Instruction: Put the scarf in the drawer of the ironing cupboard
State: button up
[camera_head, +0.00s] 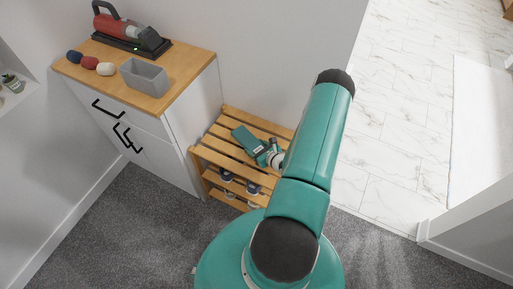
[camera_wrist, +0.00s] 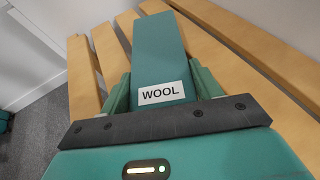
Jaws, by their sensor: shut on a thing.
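The scarf looks like a flat teal folded block (camera_head: 244,138) over the top slats of the wooden rack. In the wrist view the scarf (camera_wrist: 160,50) shows a white label reading "WOOL". My gripper (camera_head: 262,150) is shut on it, with one finger on each side of the block in the wrist view (camera_wrist: 161,84). I cannot tell whether the scarf touches the slats. The ironing cupboard (camera_head: 180,157) is white with a wooden top and stands left of the rack. Its drawer (camera_head: 118,111), with a black handle, is shut above doors with black handles.
The slatted rack (camera_head: 228,119) holds shoes (camera_head: 253,188) on its lower shelf. On the cupboard top are a grey bin (camera_head: 145,76), a red and black appliance (camera_head: 130,32) and several rolls (camera_head: 90,62). Grey carpet (camera_head: 110,225) before the cupboard is clear.

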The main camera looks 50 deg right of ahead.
jog(key=o, duration=1)
jog(key=shift+s+r, duration=0.1)
jog(key=v, duration=1.2)
